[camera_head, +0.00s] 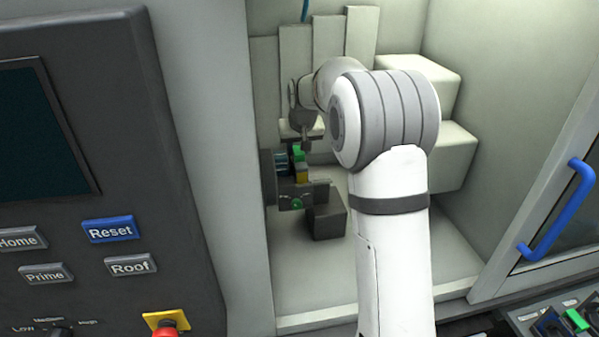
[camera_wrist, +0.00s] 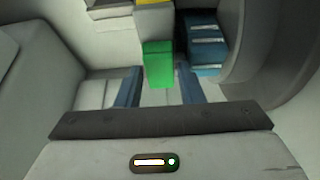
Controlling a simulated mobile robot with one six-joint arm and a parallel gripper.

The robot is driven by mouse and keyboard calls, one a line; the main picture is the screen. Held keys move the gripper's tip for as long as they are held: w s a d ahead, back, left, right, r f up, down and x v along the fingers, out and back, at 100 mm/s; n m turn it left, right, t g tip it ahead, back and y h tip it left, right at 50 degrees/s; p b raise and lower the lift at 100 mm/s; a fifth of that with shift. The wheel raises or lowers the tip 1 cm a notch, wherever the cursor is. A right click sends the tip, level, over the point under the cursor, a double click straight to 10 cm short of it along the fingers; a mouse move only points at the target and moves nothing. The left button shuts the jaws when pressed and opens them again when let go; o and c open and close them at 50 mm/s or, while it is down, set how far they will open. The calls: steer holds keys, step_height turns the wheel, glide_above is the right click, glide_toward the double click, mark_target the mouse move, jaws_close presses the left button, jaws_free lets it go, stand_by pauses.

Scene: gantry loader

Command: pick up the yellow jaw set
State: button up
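A yellow jaw piece (camera_head: 302,174) sits on the chuck (camera_head: 268,178) inside the machine. Its edge shows at the top of the wrist view (camera_wrist: 154,2), beyond the green piece. A green jaw piece (camera_head: 299,154) sits just above the yellow one. In the wrist view the green piece (camera_wrist: 158,66) lies ahead of the gap between my fingers. My gripper (camera_head: 306,143) is close above the green piece. In the wrist view its two blue-grey fingers (camera_wrist: 159,88) are apart with nothing visibly gripped. Most of the yellow piece is out of the wrist view.
Another green piece (camera_head: 297,203) is lower on the chuck. A blue part (camera_wrist: 207,45) stands right of the green one. A dark grey block (camera_head: 327,222) is beneath the chuck. Pale boxes (camera_head: 452,156) line the right wall. The door has a blue handle (camera_head: 560,212).

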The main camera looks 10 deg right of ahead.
jaws_close()
steer(key=shift+r, duration=0.2)
stand_by(0.5)
step_height(320, 180, up, 23)
steer(key=p, duration=0.4)
stand_by(0.9)
steer(key=shift+f, duration=0.15)
